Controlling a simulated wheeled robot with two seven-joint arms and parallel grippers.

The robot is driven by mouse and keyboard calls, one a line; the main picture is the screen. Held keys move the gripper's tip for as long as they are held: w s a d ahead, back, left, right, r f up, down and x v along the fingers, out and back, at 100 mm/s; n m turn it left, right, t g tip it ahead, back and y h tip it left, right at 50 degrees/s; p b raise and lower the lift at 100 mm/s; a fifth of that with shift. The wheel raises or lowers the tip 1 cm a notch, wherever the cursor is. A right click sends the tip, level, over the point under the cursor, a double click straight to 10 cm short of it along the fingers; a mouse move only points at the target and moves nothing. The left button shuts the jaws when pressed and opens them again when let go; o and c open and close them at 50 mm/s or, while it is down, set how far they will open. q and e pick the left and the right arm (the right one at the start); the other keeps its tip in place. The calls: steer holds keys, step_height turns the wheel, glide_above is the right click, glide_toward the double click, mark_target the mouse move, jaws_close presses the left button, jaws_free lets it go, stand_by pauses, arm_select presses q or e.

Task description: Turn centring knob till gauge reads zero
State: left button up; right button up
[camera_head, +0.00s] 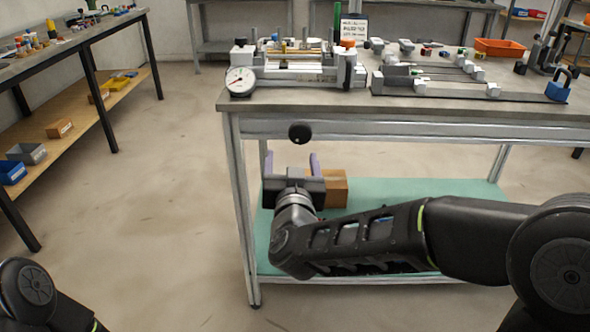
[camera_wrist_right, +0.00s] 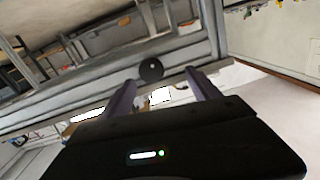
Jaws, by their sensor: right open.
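The centring knob (camera_head: 300,132) is a round black knob at the bench's front edge. It also shows in the right wrist view (camera_wrist_right: 151,69), beyond and between my fingertips. The gauge (camera_head: 240,81) is a white round dial at the left front corner of the bench top; its reading is too small to tell. My right gripper (camera_head: 291,161) is open and empty, its two purple fingers pointing toward the knob with a gap left to it. The fingers also show in the right wrist view (camera_wrist_right: 160,80). My left gripper is out of view.
The frame jig (camera_head: 300,72) stands on the bench behind the gauge. Rails (camera_head: 440,88), a blue padlock (camera_head: 558,91) and an orange bin (camera_head: 499,48) are farther right. A cardboard box (camera_head: 336,188) sits on the green lower shelf (camera_head: 400,265) behind my right gripper.

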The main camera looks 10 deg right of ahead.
mark_target(300, 137)
steer(key=shift+d+r+n+h, duration=0.15)
steer(key=shift+d+h, duration=0.1)
steer(key=shift+d, duration=0.2)
steer(key=shift+d+r+n+h, duration=0.15)
steer(key=shift+d+h, duration=0.1)
steer(key=shift+d, duration=0.15)
steer(key=shift+w+f, duration=0.1)
steer(key=shift+b+x, duration=0.7)
steer(key=shift+x, duration=3.2)
steer(key=shift+c, duration=0.2)
steer(key=c, duration=1.3)
